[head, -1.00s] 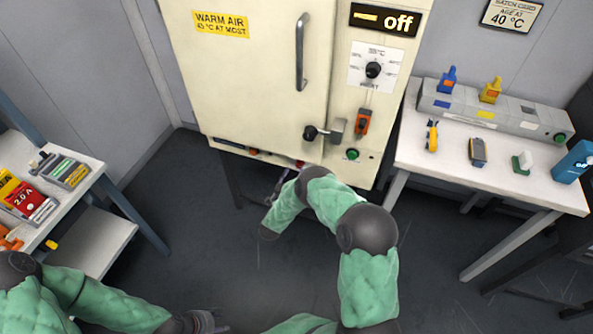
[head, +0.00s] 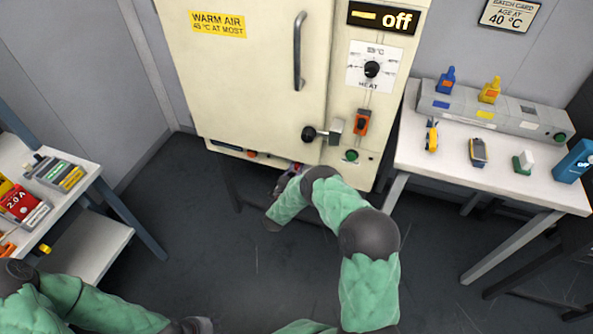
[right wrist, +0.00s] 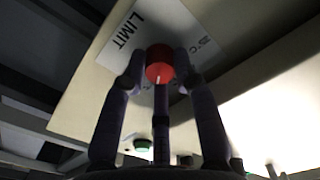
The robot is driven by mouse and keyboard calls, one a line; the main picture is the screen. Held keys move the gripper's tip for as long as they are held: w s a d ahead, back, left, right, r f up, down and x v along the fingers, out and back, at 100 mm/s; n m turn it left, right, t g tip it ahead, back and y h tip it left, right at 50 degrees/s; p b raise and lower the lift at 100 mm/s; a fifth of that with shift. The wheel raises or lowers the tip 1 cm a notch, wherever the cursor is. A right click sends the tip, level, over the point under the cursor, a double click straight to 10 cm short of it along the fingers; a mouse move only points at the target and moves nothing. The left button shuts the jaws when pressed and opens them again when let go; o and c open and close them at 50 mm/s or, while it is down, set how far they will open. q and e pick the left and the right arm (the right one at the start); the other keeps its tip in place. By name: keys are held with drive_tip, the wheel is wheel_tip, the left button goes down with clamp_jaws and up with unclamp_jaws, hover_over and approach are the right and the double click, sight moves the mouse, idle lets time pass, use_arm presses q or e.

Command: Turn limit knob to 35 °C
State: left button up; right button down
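The red limit knob (right wrist: 159,63) shows in the right wrist view on a white plate marked LIMIT (right wrist: 135,32). Its pale pointer mark faces down in that picture. The plate's scale is mostly hidden; a "°C" shows beside the right finger. In the head view, my right gripper (head: 282,184) is low at the cabinet's front underside, partly hidden by my arm. My left gripper (head: 198,325) is at the bottom edge, its fingers not clear.
The cream warm-air cabinet (head: 240,85) has a handle, a HEAT knob (head: 372,69), an orange switch (head: 361,123) and a display reading "off" (head: 383,18). A white table (head: 455,165) stands right. A left table (head: 85,183) holds instruments. Floor between is open.

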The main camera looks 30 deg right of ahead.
drive_tip(key=shift+w+r+n, duration=0.1)
drive_tip(key=shift+r+n, duration=0.05)
drive_tip(key=shift+n, duration=0.45)
drive_tip(key=n, duration=0.3)
drive_tip(key=shift+r+n+p, duration=0.1)
drive_tip(key=shift+n+p, duration=0.2)
drive_tip(key=shift+n, duration=0.1)
drive_tip(key=n, duration=0.6)
drive_tip(key=shift+w+p, duration=0.1)
drive_tip(key=shift+p, duration=0.3)
drive_tip(key=n, duration=0.6)
drive_tip(key=shift+a+n+p, duration=0.1)
drive_tip(key=shift+n+p, duration=0.3)
drive_tip(key=n, duration=0.6)
drive_tip(key=shift+w+p, duration=0.1)
drive_tip(key=shift+p, duration=0.2)
drive_tip(key=shift+a, duration=0.1)
